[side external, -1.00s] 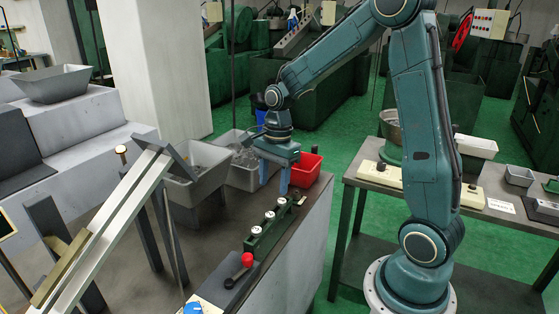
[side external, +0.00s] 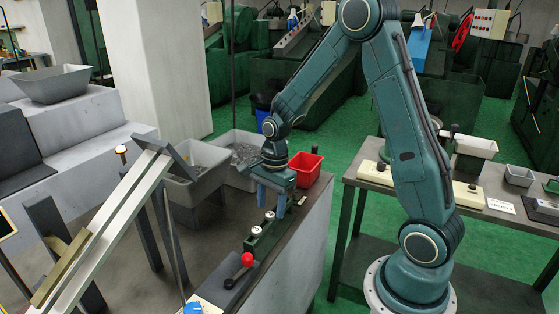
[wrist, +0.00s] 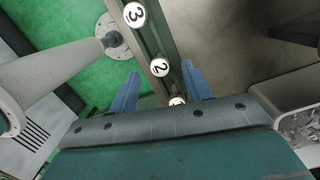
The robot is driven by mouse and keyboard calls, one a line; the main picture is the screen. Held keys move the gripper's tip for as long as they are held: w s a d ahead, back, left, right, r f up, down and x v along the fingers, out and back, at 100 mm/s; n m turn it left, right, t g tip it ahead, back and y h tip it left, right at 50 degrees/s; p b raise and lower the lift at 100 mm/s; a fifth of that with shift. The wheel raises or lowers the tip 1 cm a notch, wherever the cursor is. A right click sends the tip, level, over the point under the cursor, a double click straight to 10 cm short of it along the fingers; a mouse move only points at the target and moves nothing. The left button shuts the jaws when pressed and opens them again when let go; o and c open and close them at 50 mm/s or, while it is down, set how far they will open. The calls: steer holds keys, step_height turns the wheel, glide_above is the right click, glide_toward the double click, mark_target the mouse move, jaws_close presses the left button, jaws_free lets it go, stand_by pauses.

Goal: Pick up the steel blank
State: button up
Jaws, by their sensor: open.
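I cannot pick out the steel blank for certain in either view. Grey metal pieces (side external: 244,153) lie in a grey bin behind my gripper; some also show at the lower right of the wrist view (wrist: 302,128). My gripper (side external: 272,207) is open, its two blue fingers pointing down over the far end of a green fixture (side external: 264,241). In the wrist view my gripper (wrist: 160,70) has its fingers either side of the fixture's row of round white discs, numbered 3, 2 and a partly hidden one. I see nothing held between the fingers.
A red bin (side external: 306,167) stands just behind my gripper at the bench edge. A red-knobbed lever (side external: 247,260) stands at the fixture's near end. An inclined rail (side external: 105,225) rises at left. The dark bench top left of the fixture is mostly clear.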

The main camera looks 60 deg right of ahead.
steer(key=shift+a+f, duration=0.1)
steer(key=shift+f, duration=0.55)
steer(key=c, duration=1)
